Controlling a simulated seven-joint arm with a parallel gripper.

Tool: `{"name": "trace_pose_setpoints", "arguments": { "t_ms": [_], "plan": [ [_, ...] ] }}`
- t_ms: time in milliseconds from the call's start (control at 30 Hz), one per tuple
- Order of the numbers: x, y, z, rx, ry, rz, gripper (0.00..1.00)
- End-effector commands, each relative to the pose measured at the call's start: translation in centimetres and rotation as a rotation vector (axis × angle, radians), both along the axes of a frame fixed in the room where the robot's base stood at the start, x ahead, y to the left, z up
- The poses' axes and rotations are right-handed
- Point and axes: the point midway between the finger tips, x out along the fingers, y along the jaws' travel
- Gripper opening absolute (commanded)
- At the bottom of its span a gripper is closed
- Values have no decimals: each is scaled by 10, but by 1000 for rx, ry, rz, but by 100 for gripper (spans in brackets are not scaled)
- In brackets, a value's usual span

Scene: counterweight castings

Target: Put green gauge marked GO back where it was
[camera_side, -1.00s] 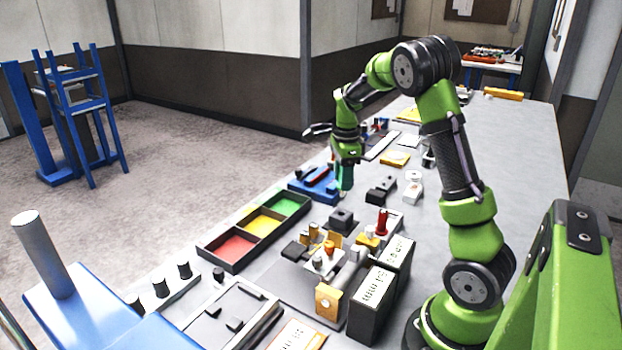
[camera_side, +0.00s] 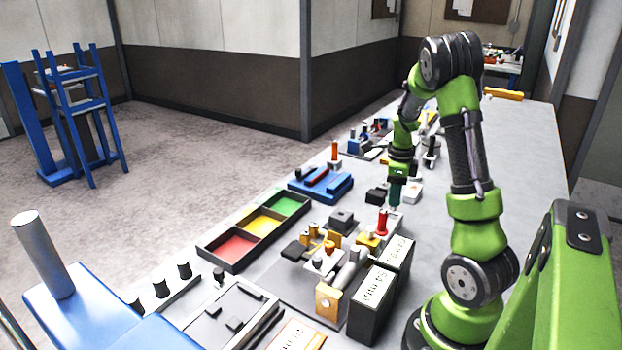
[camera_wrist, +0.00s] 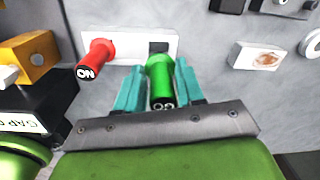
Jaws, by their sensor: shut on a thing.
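My gripper (camera_side: 397,178) is shut on the green gauge (camera_wrist: 160,78), which sits between its two teal fingers in the wrist view. The lettering on the gauge's near end is only partly legible. In the side view the green gauge (camera_side: 395,196) hangs roughly upright below the gripper, over or close to the white holder (camera_wrist: 133,58). The red gauge (camera_wrist: 96,58) stands in the left part of this holder; its end reads "ON" as seen here. A dark square opening (camera_wrist: 158,47) shows in the holder's right part, just beyond the green gauge. The gap between them is unclear.
Dark labelled blocks (camera_side: 372,300) and an orange block (camera_wrist: 30,57) stand near the holder's left side. A white block (camera_wrist: 258,57) lies to the right in the wrist view. The blue fixture (camera_side: 320,186) and colored tray (camera_side: 254,232) lie left in the side view.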

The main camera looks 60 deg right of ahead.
Motion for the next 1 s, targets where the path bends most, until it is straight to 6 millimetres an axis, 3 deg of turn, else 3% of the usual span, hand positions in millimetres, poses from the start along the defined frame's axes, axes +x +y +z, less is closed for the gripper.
{"name": "trace_pose_setpoints", "arguments": {
  "t_ms": [300,733,767,900,1000],
  "plan": [
    [0,0,-38,1,1,1,11],
    [0,0,-45,0,-1,2,11],
    [0,0,-45,1,-1,2,39],
    [0,0,-45,0,-1,2,60],
    [0,0,-45,0,-1,2,63]
  ]
}}
